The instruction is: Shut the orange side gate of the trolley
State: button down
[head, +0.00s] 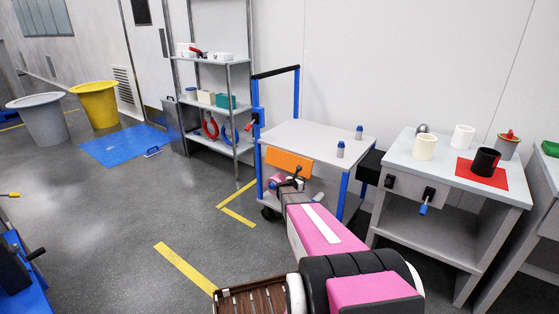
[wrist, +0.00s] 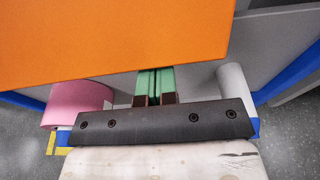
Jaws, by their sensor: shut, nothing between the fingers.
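The orange side gate (head: 288,163) hangs on the near side of the trolley, just below its grey top (head: 310,137). In the wrist view the gate (wrist: 110,40) fills the upper left as a flat orange panel. My gripper (head: 296,178) is in front of the gate's lower part. In the wrist view its green fingertips (wrist: 155,84) are together and empty, at the gate's lower edge; I cannot tell whether they touch it. The trolley has blue posts (head: 344,190) and a dark push handle (head: 276,72). My arm hides part of its lower shelf.
A pink roll (wrist: 78,103) and a white roll (wrist: 235,88) are on the trolley behind my gripper. Two blue-capped containers, one at the front (head: 340,150), stand on its top. A grey cabinet (head: 440,165) with cups is close on the right. Floor to the left is mostly open.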

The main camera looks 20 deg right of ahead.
jog(key=s+a+f, duration=0.1)
jog(key=s+a, duration=0.5)
jog(key=a, duration=0.2)
jog(key=shift+s+a+f, duration=0.15)
jog(key=shift+s+a, duration=0.15)
dwell(1.0)
